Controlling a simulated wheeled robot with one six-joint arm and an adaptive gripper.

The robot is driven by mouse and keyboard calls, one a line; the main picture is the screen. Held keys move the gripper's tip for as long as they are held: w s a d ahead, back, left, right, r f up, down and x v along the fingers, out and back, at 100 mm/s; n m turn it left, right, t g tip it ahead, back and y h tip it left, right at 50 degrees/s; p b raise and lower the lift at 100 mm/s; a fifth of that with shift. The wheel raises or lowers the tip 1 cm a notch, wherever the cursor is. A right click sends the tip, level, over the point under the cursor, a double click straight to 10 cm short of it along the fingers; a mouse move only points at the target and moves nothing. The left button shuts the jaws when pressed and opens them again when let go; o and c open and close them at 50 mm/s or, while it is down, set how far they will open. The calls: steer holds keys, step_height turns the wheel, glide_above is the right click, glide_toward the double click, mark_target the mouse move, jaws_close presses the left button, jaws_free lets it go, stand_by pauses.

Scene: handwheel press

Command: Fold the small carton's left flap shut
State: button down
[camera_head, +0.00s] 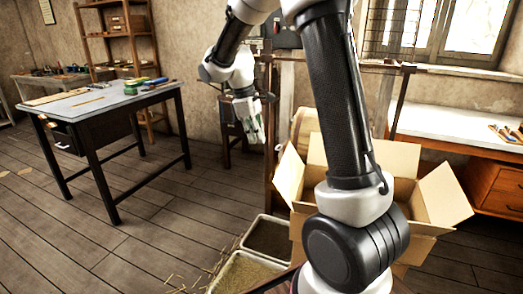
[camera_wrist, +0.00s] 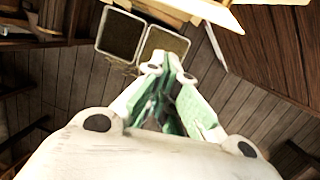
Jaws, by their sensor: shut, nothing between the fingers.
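The cardboard carton (camera_head: 423,249) stands open at the lower right of the head view, partly hidden behind my arm. Its left flap (camera_head: 289,174) stands up and leans outward. The right flap (camera_head: 445,194) is spread out, and the back flap (camera_head: 392,156) stands up. In the wrist view, only pale edges of the carton (camera_wrist: 190,8) show at the top. My gripper (camera_head: 256,140) is shut and empty, in the air to the left of the left flap and above it, apart from the carton. Its fingertips also show in the wrist view (camera_wrist: 167,58).
Two bins stand left of the carton, a dark one (camera_head: 268,217) and one with straw-like contents (camera_head: 246,272). A workbench (camera_head: 60,108) with tools stands at left. A wooden post and a white-topped bench (camera_head: 455,122) are behind.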

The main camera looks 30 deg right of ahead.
steer(key=s+d+f, duration=0.3)
steer(key=d+f, duration=0.1)
steer(key=f, duration=0.3)
steer(key=shift+s+d+f, duration=0.15)
steer(key=shift+s+d, duration=0.05)
stand_by(0.4)
